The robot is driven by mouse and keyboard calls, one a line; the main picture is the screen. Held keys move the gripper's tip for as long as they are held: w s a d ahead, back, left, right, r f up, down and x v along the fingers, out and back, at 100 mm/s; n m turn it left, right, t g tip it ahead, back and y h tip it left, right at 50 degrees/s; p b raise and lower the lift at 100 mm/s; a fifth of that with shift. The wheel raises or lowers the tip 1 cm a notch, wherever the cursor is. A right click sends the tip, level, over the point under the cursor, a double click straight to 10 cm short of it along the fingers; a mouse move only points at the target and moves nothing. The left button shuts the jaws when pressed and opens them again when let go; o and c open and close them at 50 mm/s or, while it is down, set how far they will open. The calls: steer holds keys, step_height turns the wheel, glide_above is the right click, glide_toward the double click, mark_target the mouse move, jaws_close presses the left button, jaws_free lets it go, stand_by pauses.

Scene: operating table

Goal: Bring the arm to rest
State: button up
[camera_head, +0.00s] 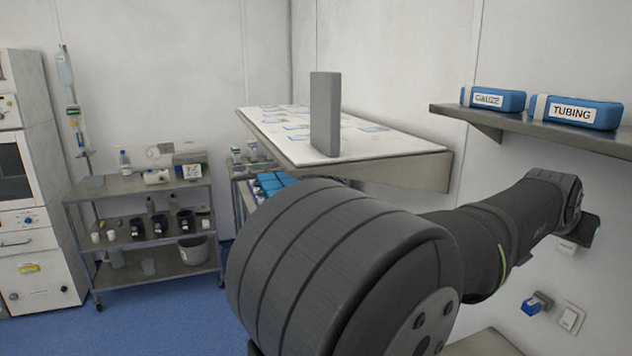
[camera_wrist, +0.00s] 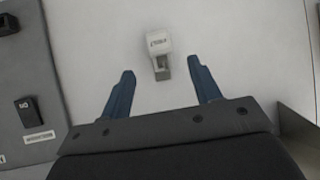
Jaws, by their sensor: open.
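My gripper (camera_wrist: 164,88) shows in the wrist view with its two blue fingers spread apart and nothing between them. A small white fitting with a grey lower part (camera_wrist: 159,52) lies beyond the fingertips against a pale surface; its label is too blurred to read. In the head view my dark grey arm fills the lower middle and reaches to the right, towards the wall under the shelf. The gripper's fingers cannot be made out there.
A wall shelf (camera_head: 480,125) holds a blue gauze box (camera_head: 507,100) and a blue tubing box (camera_head: 592,114). A white-topped surface (camera_head: 385,146) bears an upright grey block (camera_head: 325,115). A loaded steel cart (camera_head: 75,197) stands left. A white switch (camera_head: 571,318) is on the wall.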

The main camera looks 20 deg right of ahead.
steer(key=x, duration=0.8)
steer(key=shift+r, duration=0.1)
steer(key=v, duration=1.7)
steer(key=x, duration=1.7)
glide_toward(567, 242)
steer(key=w+a+f, duration=0.2)
steer(key=w+f, duration=0.1)
steer(key=f, duration=0.2)
steer(key=shift+w+a, duration=0.1)
steer(key=shift+w, duration=0.3)
